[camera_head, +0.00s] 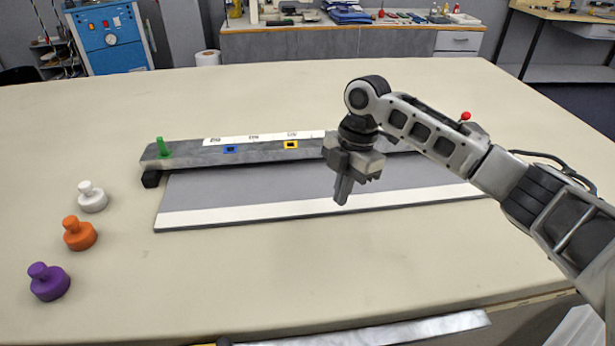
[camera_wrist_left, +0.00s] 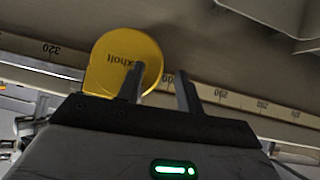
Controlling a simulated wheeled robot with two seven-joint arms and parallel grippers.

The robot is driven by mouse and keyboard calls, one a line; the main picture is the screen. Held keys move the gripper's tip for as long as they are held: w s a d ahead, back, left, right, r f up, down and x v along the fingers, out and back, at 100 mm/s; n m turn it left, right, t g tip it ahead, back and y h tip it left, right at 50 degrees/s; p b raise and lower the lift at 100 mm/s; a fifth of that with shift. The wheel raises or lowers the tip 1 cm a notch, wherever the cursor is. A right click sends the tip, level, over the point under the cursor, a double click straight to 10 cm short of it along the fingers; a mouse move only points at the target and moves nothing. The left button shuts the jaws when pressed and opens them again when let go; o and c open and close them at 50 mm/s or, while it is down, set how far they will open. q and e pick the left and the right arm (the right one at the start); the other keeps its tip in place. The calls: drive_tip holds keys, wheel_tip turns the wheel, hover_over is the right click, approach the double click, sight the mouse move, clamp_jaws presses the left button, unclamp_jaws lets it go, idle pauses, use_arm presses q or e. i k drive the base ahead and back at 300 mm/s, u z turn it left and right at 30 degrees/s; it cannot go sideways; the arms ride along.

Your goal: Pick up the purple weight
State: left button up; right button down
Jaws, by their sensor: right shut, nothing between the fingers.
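The purple weight (camera_head: 48,284) stands upright with its knob on top, near the left front of the cloth table in the head view. An orange weight (camera_head: 80,235) and a white weight (camera_head: 92,198) stand in a row behind it. My right gripper (camera_head: 343,190) is shut and empty, pointing down over the grey board, far to the right of the weights. My left gripper (camera_wrist_left: 160,88) shows only in the left wrist view. Its two fingers are apart with nothing seen held between them. The purple weight is not seen in that view.
A grey board (camera_head: 300,187) with a white front strip lies mid-table. A long metal bar (camera_head: 190,152) with a green peg (camera_head: 164,147) and blue and yellow markers runs behind it. In the left wrist view, a yellow disc (camera_wrist_left: 115,55) is beside a numbered scale (camera_wrist_left: 240,101).

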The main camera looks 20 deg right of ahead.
sight(49, 283)
drive_tip(key=k, duration=1)
